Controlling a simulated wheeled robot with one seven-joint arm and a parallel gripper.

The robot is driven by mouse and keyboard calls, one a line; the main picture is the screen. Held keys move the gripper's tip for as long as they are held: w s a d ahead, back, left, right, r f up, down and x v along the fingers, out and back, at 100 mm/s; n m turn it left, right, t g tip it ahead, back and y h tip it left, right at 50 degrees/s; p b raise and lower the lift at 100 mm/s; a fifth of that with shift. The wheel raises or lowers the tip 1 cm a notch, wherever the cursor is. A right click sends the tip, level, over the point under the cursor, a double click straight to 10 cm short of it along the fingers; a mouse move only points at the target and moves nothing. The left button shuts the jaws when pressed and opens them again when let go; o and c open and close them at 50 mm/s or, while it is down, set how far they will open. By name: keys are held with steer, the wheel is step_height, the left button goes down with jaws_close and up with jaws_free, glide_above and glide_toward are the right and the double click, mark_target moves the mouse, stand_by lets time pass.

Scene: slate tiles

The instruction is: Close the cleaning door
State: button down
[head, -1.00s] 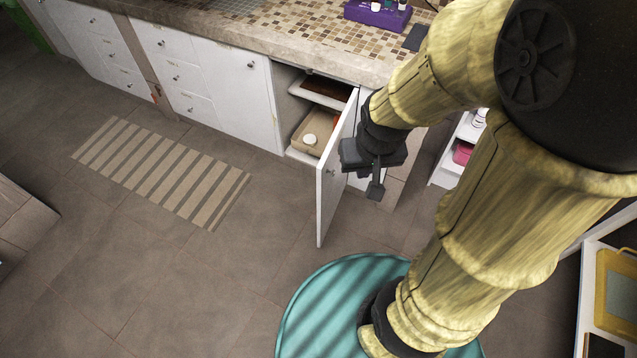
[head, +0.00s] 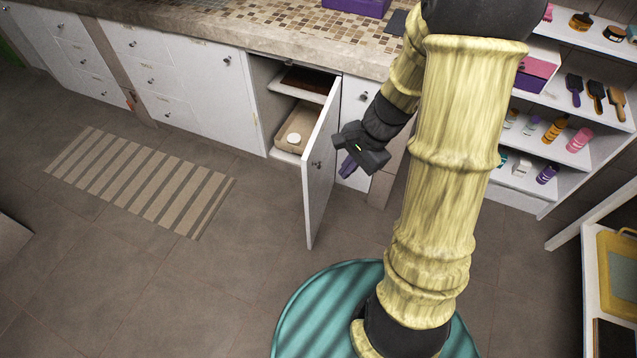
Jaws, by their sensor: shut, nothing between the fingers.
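The white cleaning door (head: 318,178) stands wide open, swung out from the cabinet below the counter, with a small round knob on its right face. Inside the open cabinet, a tray (head: 305,130) holds a white round item and a shelf sits above it. My gripper (head: 350,168) is to the right of the door, close to its outer face near the knob. It is shut and holds nothing. Whether it touches the door cannot be told from this view.
A tiled counter (head: 290,32) runs above white drawers and doors. A striped rug (head: 140,182) lies on the floor at left. Open shelves (head: 535,165) with bottles and brushes stand at right. The grey floor in front of the door is clear.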

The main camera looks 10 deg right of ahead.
steer(key=w+d+f+m+t+y+b, duration=0.1)
steer(key=w+d+f+m+t+b, duration=0.1)
steer(key=w+d+f+m, duration=0.1)
steer(key=w+d+f+m+t+y+b, duration=0.1)
steer(key=w+d+f+m+y+b, duration=0.1)
steer(key=w+f+m, duration=0.3)
step_height(320, 180, down, 5)
steer(key=d+m+b, duration=0.1)
steer(key=m, duration=0.2)
steer(key=shift+w+t+y+b, duration=0.3)
steer(key=shift+w+t+b, duration=0.05)
steer(key=shift+t, duration=0.05)
steer(key=shift+f, duration=0.1)
steer(key=b, duration=0.1)
glide_toward(309, 176)
steer(key=x, duration=0.6)
steer(key=shift+s+d+f, duration=0.1)
steer(key=shift+d+f, duration=0.2)
steer(key=shift+d, duration=0.1)
steer(key=shift+a, duration=0.2)
steer(key=shift+w+a+b, duration=0.1)
steer(key=shift+w+b, duration=0.15)
steer(key=shift+b, duration=0.05)
